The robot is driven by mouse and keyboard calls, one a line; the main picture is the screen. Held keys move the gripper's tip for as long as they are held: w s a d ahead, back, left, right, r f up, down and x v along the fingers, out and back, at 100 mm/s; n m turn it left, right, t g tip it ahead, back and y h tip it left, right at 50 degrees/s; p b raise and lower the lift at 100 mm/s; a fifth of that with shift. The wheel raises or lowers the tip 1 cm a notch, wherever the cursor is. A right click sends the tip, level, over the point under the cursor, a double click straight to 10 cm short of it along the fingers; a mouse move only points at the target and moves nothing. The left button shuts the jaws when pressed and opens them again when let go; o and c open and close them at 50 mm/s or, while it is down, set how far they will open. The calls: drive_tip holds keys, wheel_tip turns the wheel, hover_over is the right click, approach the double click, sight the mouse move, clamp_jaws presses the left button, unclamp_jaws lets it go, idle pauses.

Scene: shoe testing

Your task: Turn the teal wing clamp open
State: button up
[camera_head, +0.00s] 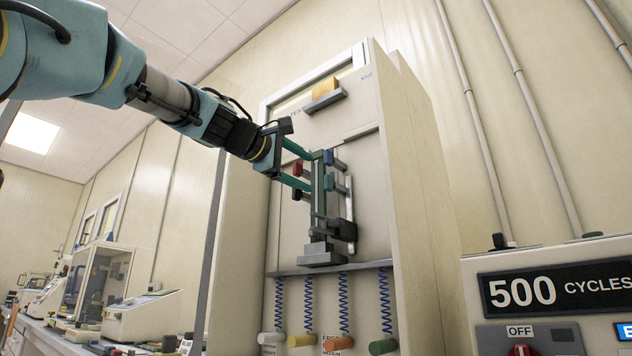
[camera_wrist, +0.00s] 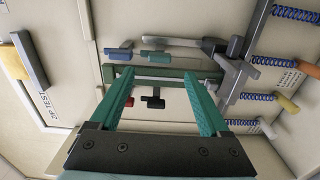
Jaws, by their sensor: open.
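The teal wing clamp (camera_wrist: 156,57) is a small block on the far side of the dark green upright bar (camera_wrist: 170,78) in the wrist view. In the head view the teal clamp (camera_head: 342,185) is at the upright's right, below a blue one. My gripper (camera_wrist: 158,73) is open and empty, its teal fingers spread. In the wrist view the clamp appears between the fingertips, just beyond them. In the head view the gripper (camera_head: 314,171) is at the upright from the left. I cannot tell whether they touch, nor how far the clamp is turned.
A blue clamp (camera_head: 328,157), a red clamp (camera_head: 298,168) and a black clamp (camera_head: 295,195) sit close around the upright. Below is a grey ledge (camera_head: 290,270) with blue coiled cords and coloured handles hanging under it. A counter reading 500 cycles (camera_head: 560,288) stands at right.

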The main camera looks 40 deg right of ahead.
drive_tip(key=v, duration=0.3)
drive_tip(key=shift+s+a, duration=0.1)
drive_tip(key=shift+a, duration=0.3)
